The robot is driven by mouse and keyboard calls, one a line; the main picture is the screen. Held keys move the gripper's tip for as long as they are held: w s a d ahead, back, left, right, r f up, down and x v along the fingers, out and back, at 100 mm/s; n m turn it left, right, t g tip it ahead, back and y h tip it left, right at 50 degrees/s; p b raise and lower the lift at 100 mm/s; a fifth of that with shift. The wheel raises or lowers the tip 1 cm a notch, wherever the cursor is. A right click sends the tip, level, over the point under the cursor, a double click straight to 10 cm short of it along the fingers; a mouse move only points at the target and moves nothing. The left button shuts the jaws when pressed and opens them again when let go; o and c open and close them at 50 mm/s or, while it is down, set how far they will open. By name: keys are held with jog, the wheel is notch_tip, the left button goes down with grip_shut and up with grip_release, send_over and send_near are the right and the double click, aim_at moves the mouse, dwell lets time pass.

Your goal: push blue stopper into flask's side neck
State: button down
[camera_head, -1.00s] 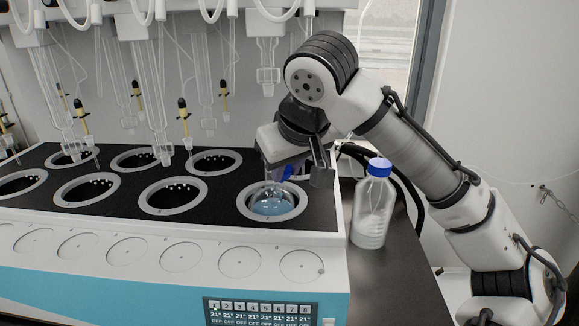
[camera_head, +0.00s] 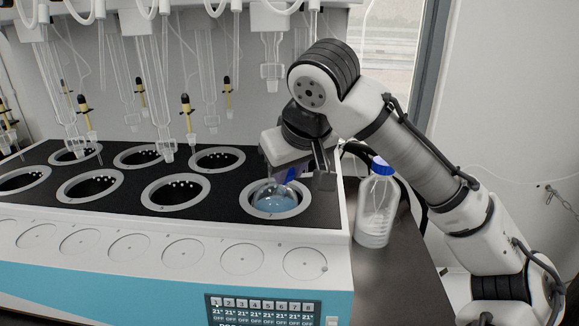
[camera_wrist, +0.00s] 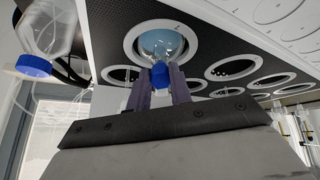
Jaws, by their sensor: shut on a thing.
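The round flask (camera_head: 273,201) with pale blue liquid sits in the front right heating well. In the wrist view the flask (camera_wrist: 160,42) shows at the top centre. The blue stopper (camera_head: 291,174) is at the flask's upper right. In the wrist view the blue stopper (camera_wrist: 161,77) lies between my gripper's purple fingers (camera_wrist: 158,84), in line with a neck of the flask. My gripper (camera_head: 280,172) is shut on the stopper, close above the well. The side neck is mostly hidden by the stopper and fingers, so I cannot tell how deep the stopper sits.
A blue-capped bottle (camera_head: 377,205) stands on the dark bench right of the distiller; it also shows in the wrist view (camera_wrist: 45,35). Several empty wells (camera_head: 175,194) lie to the left. Glass tubes (camera_head: 272,60) hang behind and above.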

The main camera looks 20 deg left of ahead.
jog(key=shift+b+x, duration=0.5)
jog(key=shift+x, duration=0.85)
dwell(0.7)
jog(key=c, duration=1.2)
grip_release()
jog(key=v, duration=1.4)
jog(key=shift+f, duration=0.1)
